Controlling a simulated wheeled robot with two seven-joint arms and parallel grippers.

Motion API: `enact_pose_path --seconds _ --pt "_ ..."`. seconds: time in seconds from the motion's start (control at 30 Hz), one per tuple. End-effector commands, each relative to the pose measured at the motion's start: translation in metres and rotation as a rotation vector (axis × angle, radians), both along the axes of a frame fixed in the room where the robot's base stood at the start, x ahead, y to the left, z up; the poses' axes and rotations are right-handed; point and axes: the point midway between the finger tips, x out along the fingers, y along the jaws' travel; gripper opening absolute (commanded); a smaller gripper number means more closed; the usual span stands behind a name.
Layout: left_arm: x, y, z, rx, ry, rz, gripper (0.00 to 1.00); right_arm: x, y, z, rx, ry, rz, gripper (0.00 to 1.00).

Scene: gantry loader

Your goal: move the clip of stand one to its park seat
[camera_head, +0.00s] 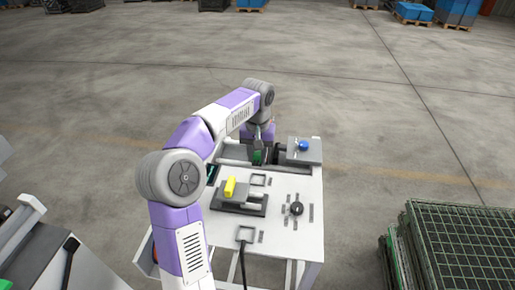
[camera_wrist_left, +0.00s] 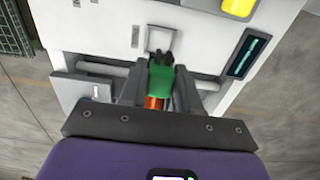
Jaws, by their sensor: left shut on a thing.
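My left gripper (camera_head: 262,150) is over the far end of the white table, its arm reaching across from the left. In the left wrist view its two dark fingers (camera_wrist_left: 159,84) are shut on a green clip (camera_wrist_left: 161,77) with a dark tip. The clip also shows as a small green patch in the head view (camera_head: 257,156). A square-outlined seat (camera_wrist_left: 160,39) lies just beyond the clip in the wrist view. I cannot tell which seat is the park seat. My right gripper is not seen.
Green mesh crates (camera_head: 460,235) stand to the right.

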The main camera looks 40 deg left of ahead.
Motion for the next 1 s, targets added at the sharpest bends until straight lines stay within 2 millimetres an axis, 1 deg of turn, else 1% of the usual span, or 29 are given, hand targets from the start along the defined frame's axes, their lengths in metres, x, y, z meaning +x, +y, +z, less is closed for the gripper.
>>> enact_pose_path --seconds 0.23,0.3,0.7,1.0 --pt "0.000 0.000 -0.020 0.000 0.001 -0.001 0.01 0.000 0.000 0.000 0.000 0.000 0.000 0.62" --pt "0.000 0.000 -0.028 0.000 0.000 -0.001 0.01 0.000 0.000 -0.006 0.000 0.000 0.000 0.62" --pt "0.000 -0.001 -0.060 0.000 0.000 -0.002 0.01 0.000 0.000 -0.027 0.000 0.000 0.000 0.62" --pt "0.000 0.000 -0.076 0.000 0.000 -0.002 0.01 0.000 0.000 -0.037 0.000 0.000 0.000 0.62"
